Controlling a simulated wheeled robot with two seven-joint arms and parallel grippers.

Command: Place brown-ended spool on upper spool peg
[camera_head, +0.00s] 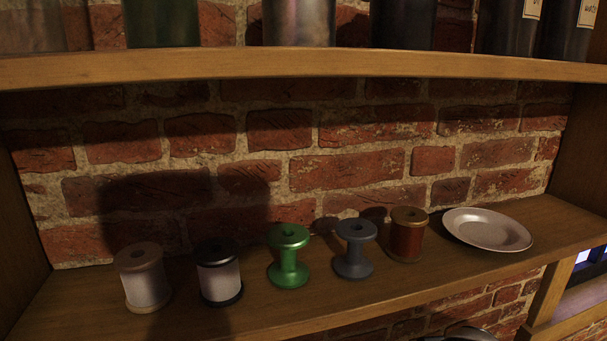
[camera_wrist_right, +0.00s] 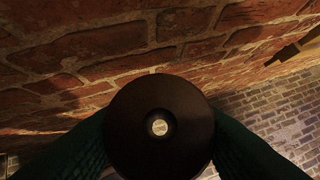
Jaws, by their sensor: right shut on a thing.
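My right gripper (camera_wrist_right: 160,118) is shut on a spool whose dark brown round end (camera_wrist_right: 160,95) faces the right wrist camera. The green fingers press on it from the left and right. A small pale spot shows through the hole in its middle. The rest of the spool is hidden behind this end. I cannot make out a spool peg in either view. My left gripper is in neither view, and my right gripper is not clearly seen in the head view.
A wooden shelf (camera_head: 215,316) holds a tan-ended white spool (camera_head: 145,283), a black-ended white spool (camera_head: 220,278), a green spool (camera_head: 289,257), a grey spool (camera_head: 354,250), a reddish-brown spool (camera_head: 406,236) and a plate (camera_head: 487,230). An upper shelf (camera_head: 300,66) carries jars. A brick wall (camera_head: 345,170) stands behind.

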